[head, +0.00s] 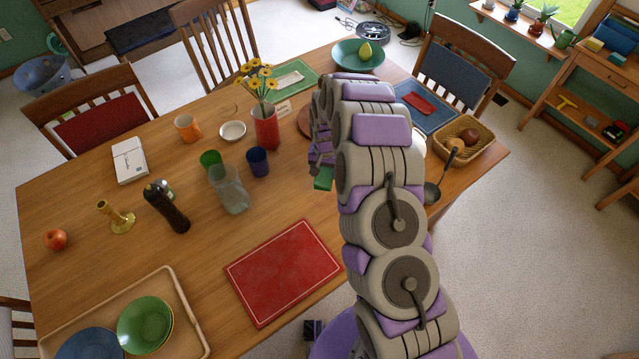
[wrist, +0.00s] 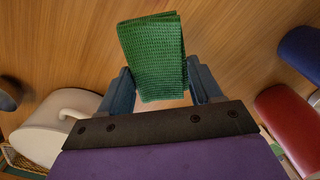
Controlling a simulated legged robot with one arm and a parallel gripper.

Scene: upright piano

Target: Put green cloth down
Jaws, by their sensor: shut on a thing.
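The green cloth (wrist: 154,58) is folded into a rectangle and sits between the two fingers of my gripper (wrist: 163,88) in the wrist view. The fingers are shut on its near end. The wooden table (wrist: 75,35) shows behind it. In the head view a small part of the green cloth (head: 323,178) shows below my gripper (head: 320,165), left of my arm. My arm hides much of the gripper there. I cannot tell how high the cloth is above the table.
A red vase with yellow flowers (head: 267,128), a blue cup (head: 257,162) and a glass jar (head: 230,190) stand left of my gripper. A red placemat (head: 284,270) lies nearer. A basket (head: 459,139) and ladle (head: 436,185) are right of my arm. Bare table lies between jar and arm.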

